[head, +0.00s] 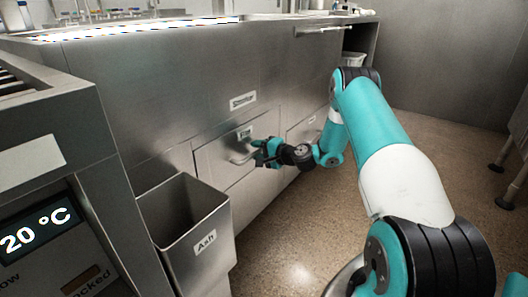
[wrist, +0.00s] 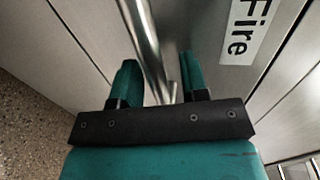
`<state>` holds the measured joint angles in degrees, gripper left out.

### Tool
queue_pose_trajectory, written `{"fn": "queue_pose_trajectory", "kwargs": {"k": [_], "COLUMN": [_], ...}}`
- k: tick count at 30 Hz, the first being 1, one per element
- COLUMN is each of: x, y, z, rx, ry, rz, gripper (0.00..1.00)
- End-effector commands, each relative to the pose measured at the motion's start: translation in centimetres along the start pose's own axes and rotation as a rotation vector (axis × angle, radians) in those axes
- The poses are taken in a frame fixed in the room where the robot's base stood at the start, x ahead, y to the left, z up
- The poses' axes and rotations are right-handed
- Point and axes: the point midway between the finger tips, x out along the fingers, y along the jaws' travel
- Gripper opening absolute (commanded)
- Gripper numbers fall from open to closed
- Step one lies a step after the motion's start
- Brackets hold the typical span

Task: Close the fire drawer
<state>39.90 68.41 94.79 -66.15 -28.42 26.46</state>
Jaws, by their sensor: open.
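The fire drawer (head: 215,163) is a steel front low in the counter, with a "Fire" label that also shows in the wrist view (wrist: 249,28). Its bar handle (head: 240,159) sticks out from the front. My gripper (head: 258,153) is at the right end of this handle. In the wrist view my gripper (wrist: 159,82) is open, and the handle (wrist: 148,45) runs between its two fingers. I cannot tell whether the fingers touch the bar. The drawer front looks nearly flush with the counter; any small gap is hard to tell.
A steel ash bin (head: 183,225) stands left of the drawer, close to it. A second drawer front (head: 303,131) is to the right, partly hidden by my arm. A unit with a "20 °C" display (head: 38,228) is at the left. The brown floor (head: 300,225) in front is clear.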

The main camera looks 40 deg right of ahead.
Motion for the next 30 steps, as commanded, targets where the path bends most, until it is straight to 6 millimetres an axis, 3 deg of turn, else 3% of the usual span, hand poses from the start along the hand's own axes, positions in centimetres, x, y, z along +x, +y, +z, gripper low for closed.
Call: {"fn": "queue_pose_trajectory", "kwargs": {"k": [5,21,30], "x": [-1.9,-14.7,-17.2], "y": [-0.2,-0.3,-0.1], "z": [-0.1,-0.1,0.0], "rx": [0.005,0.004,0.001], "ry": [0.002,0.005,0.001], "rz": [0.003,0.000,-0.001], "gripper": [0.41,0.41,0.41]}}
